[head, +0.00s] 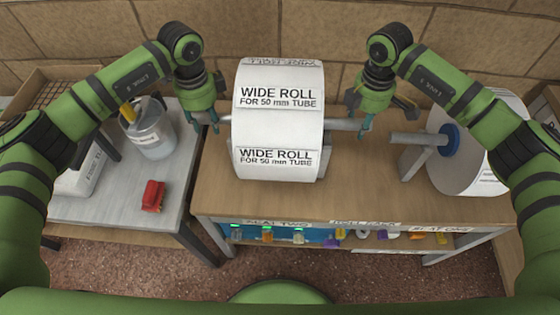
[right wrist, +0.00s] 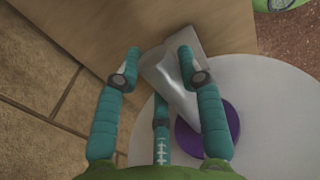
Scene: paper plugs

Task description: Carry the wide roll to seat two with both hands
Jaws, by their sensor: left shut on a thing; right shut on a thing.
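The wide roll (head: 278,125) is a large white paper roll with "WIDE ROLL FOR 50 mm TUBE" printed on it, above the left part of the wooden table. A grey bar (head: 343,124) sticks out of both its sides. My left gripper (head: 207,120) is shut on the bar's left end. My right gripper (head: 364,123) is shut on its right end. The right wrist view shows the bar (right wrist: 172,75) between the fingers, with the roll's white face (right wrist: 255,90) and purple core (right wrist: 222,122) beside them. A "SEAT TWO" label (head: 277,223) is on the table front. The roll hides what is behind it.
Another white roll (head: 465,165) with a blue hub sits on a bar and grey stand at the right. A grey side table (head: 110,208) at the left holds a clear jar (head: 152,135) and a red item (head: 153,196). Bare tabletop (head: 365,190) lies between the rolls.

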